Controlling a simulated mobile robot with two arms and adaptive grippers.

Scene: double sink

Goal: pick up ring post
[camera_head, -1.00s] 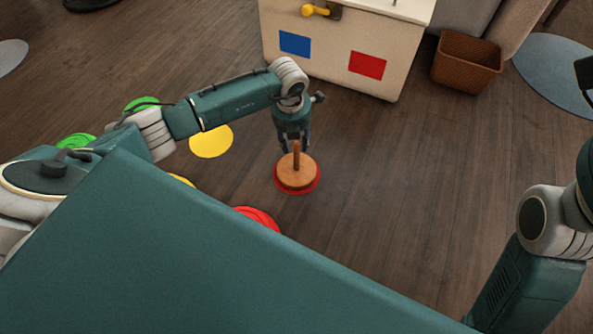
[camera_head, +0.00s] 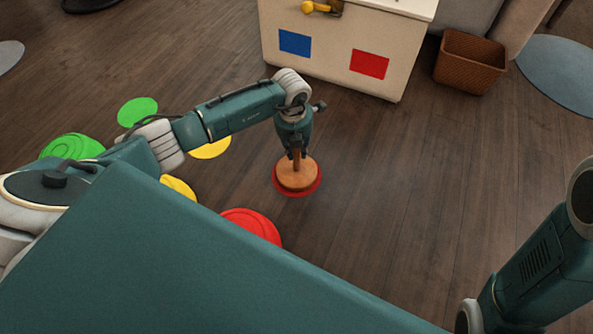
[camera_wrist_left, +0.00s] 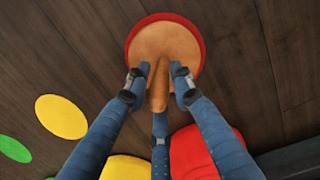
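The ring post (camera_head: 296,177) is a round wooden base with an upright wooden peg. It stands on a flat red disc (camera_head: 318,186) on the floor. It also shows in the left wrist view (camera_wrist_left: 180,42), with the peg pointing toward the camera. My left gripper (camera_head: 297,153) is above the base, at the peg. In the wrist view its fingers (camera_wrist_left: 158,87) are on both sides of the peg, with small gaps beside it, so it is open. My right gripper is out of view; only part of that arm shows at the right.
Red rings (camera_head: 250,226), green rings (camera_head: 72,147) and a yellow ring (camera_head: 178,187) lie near my body. Flat yellow (camera_head: 211,150) and green (camera_head: 138,111) discs are on the floor. A white cabinet (camera_head: 340,35) and brown basket (camera_head: 470,62) stand behind. Floor right of the post is clear.

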